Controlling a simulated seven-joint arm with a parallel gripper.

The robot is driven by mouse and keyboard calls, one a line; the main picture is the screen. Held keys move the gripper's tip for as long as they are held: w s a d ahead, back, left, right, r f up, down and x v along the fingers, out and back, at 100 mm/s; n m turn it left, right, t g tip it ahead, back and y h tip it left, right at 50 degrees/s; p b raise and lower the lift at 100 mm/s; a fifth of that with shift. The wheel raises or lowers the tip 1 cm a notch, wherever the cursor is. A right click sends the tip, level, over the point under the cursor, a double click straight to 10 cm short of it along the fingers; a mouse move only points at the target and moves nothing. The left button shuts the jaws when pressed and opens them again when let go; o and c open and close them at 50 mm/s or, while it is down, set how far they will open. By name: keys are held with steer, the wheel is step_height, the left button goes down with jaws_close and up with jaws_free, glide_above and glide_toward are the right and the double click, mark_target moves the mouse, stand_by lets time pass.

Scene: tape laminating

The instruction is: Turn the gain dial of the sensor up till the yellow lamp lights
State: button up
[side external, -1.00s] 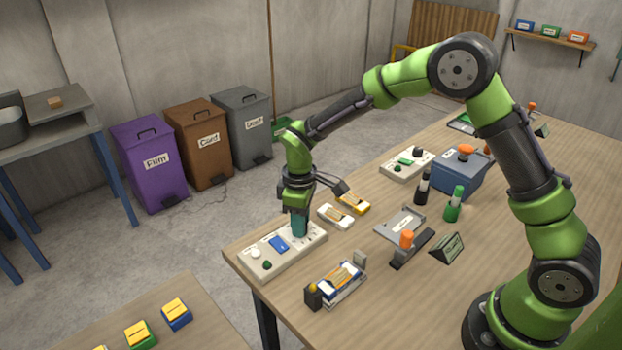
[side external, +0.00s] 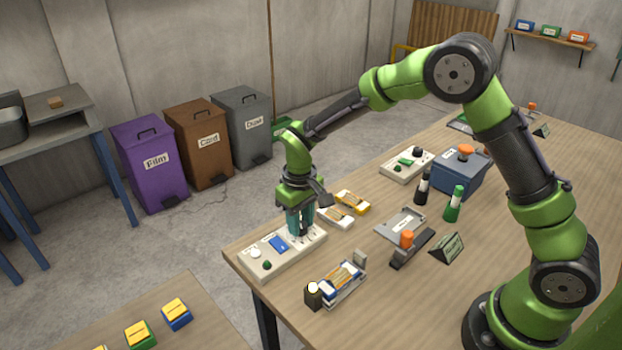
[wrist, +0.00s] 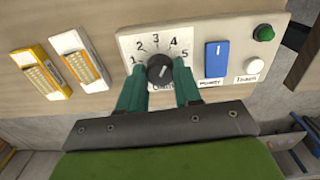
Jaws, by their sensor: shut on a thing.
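A pale control panel (side external: 262,262) lies at the table's near left corner. In the wrist view its black dial knob (wrist: 160,69) sits on a white scale plate (wrist: 142,44) numbered 1 to 5. My gripper (wrist: 160,78) is shut on the knob, one teal finger on each side; the fingers hide the plate's lower part. In the side view my gripper (side external: 299,230) points down at the panel's far end. The knob's exact setting is hard to read.
The panel also bears a blue power switch (wrist: 215,60), a white button (wrist: 254,65) and a green knob (wrist: 263,32). A blue-and-white pack (side external: 341,283) lies beside the lamp block. White and yellow packs (side external: 352,202) lie just behind my gripper.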

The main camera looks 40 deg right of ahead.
steer(key=shift+m, duration=0.4)
steer(key=o, duration=1)
steer(key=shift+o, duration=0.2)
steer(key=shift+r, duration=0.1)
step_height(320, 180, up, 17)
steer(key=s+d+r+m+t+y, duration=0.1)
steer(key=s+d+r+m+t, duration=0.1)
steer(key=s, duration=0.8)
steer(key=s+d+r+m+t+y, duration=0.1)
steer(key=s+d+t, duration=0.3)
steer(key=s, duration=0.7)
steer(key=shift+s+r+m+t, duration=0.15)
steer(key=shift+r+m+t, duration=0.25)
steer(key=shift+r+t, duration=0.2)
